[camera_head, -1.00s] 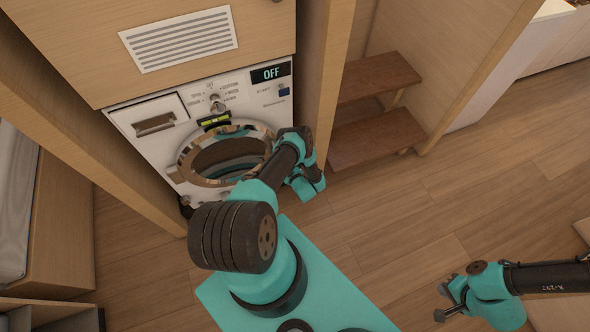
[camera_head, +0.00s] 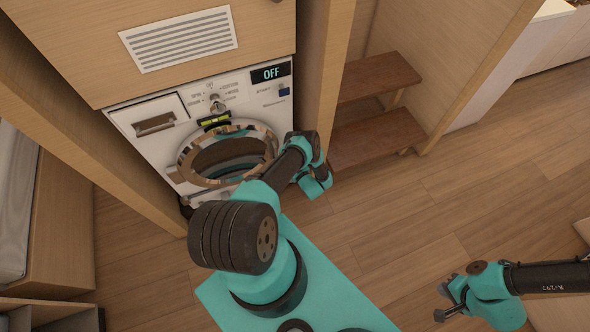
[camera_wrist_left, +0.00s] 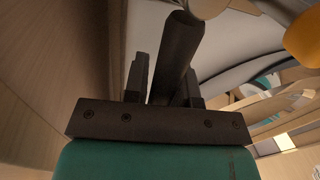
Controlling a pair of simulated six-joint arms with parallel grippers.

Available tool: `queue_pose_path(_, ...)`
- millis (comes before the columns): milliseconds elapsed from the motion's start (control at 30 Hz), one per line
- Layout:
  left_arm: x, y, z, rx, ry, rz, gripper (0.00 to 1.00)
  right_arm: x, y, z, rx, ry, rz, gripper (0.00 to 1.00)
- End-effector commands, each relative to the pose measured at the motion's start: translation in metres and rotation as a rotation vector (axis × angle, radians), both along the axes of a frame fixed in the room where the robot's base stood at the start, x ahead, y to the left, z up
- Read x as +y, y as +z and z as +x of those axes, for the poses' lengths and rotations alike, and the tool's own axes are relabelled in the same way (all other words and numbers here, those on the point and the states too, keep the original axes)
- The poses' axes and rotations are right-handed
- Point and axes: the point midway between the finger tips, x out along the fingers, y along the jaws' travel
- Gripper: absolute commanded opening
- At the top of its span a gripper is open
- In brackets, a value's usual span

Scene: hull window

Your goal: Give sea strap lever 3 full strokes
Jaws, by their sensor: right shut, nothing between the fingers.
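A dark bar, which I take for the sea strap lever (camera_wrist_left: 178,45), runs up and away between the fingers of my left gripper (camera_wrist_left: 165,85) in the left wrist view. The fingers lie close against the bar on both sides and appear shut on it. In the head view my left forearm hides these fingers and the lever, beside the lower right of the washer's round door (camera_head: 226,157). My right gripper (camera_head: 441,302) is at the lower right, shut and empty, over the bare floor.
The washer (camera_head: 150,110) sits in a wooden cabinet, its display reading OFF. A wooden post (camera_head: 322,70) stands right of it, then brown steps (camera_head: 375,137). A bench (camera_head: 60,230) is at the left. The wooden floor (camera_head: 420,220) is open in the middle and right.

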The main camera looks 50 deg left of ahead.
Motion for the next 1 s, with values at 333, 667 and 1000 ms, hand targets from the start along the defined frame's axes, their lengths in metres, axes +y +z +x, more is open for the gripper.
queue_pose_path(333, 0.000, 0.000, -0.001, -0.002, 0.001, 0.001, 0.48, 0.000, 0.000, 0.000, 0.000, 0.000, 0.000, 0.00)
queue_pose_path(667, -0.008, 0.000, -0.002, -0.002, 0.001, 0.000, 0.48, 0.000, 0.000, 0.000, 0.000, 0.000, 0.000, 0.00)
queue_pose_path(1000, -0.028, 0.001, -0.006, -0.003, 0.001, 0.000, 0.48, 0.000, 0.000, 0.000, 0.000, 0.000, 0.000, 0.00)
